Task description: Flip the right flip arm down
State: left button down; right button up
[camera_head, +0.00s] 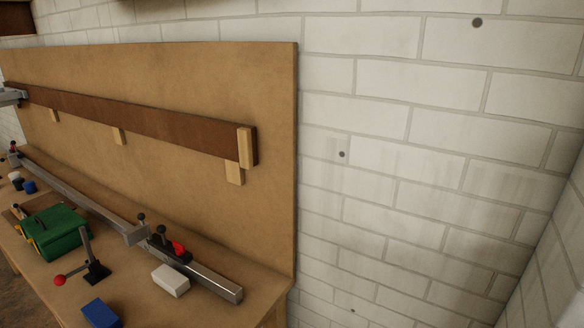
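A short upright piece of pale wood (245,143), which appears to be the right flip arm, stands across the front of the dark brown plank (150,122) near its right end. A pale block (234,174) sits just below the plank there. Other pale blocks (118,136) lie along the plank's lower edge. A grey metal part at the left edge of the picture (12,96) is at the plank's left end. It may be my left gripper, but it is cut off and I cannot tell its state. My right gripper is not in view.
A tan backboard (270,85) stands behind the plank. On the bench below are a long metal bar clamp (85,200), a green case (58,236), a toggle clamp (94,268) with a red knob, a white block (171,280) and a blue block (100,313). The brick wall at right is clear.

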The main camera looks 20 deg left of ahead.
aim_at(135, 235)
jog(key=u, duration=1.45)
